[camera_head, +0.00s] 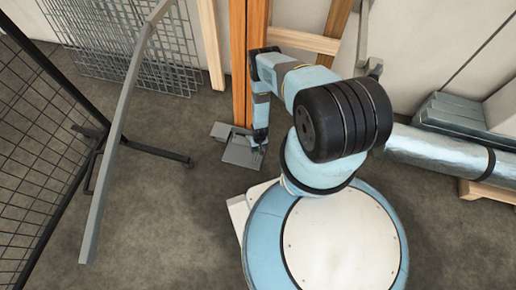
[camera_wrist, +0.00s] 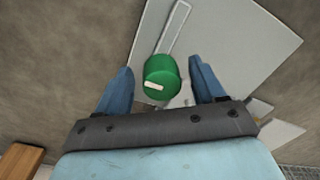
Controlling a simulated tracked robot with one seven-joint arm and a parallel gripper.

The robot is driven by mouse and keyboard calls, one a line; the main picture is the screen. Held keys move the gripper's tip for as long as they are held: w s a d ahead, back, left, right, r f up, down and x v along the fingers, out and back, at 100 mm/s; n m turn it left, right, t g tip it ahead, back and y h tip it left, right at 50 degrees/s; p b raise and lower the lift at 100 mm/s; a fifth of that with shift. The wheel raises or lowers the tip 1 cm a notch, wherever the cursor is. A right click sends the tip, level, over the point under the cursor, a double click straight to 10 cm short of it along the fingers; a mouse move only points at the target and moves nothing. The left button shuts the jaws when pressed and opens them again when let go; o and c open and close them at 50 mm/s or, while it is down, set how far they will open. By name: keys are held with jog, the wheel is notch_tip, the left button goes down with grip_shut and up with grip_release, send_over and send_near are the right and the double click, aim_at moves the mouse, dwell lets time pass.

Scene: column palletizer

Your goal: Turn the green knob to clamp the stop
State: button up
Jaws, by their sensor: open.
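The green knob (camera_wrist: 161,78) shows in the wrist view, with a pale mark on its face. It sits at the end of a slot (camera_wrist: 172,27) in a grey plate (camera_wrist: 238,38). My gripper (camera_wrist: 162,78) is open, with one blue finger on each side of the knob and a gap showing on both sides. In the head view my gripper (camera_head: 258,148) points down at the grey plate (camera_head: 238,153) on the floor, beside an orange post. The knob is too small or hidden to make out there. I cannot tell which part is the stop.
A black mesh fence (camera_head: 40,150) and a slanted grey bar (camera_head: 122,125) stand on the left. The orange post (camera_head: 240,70) rises behind the plate. A wrapped roll (camera_head: 435,150) lies on wood at the right. Bare floor lies left of the plate.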

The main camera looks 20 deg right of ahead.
grip_shut()
dwell(0.8)
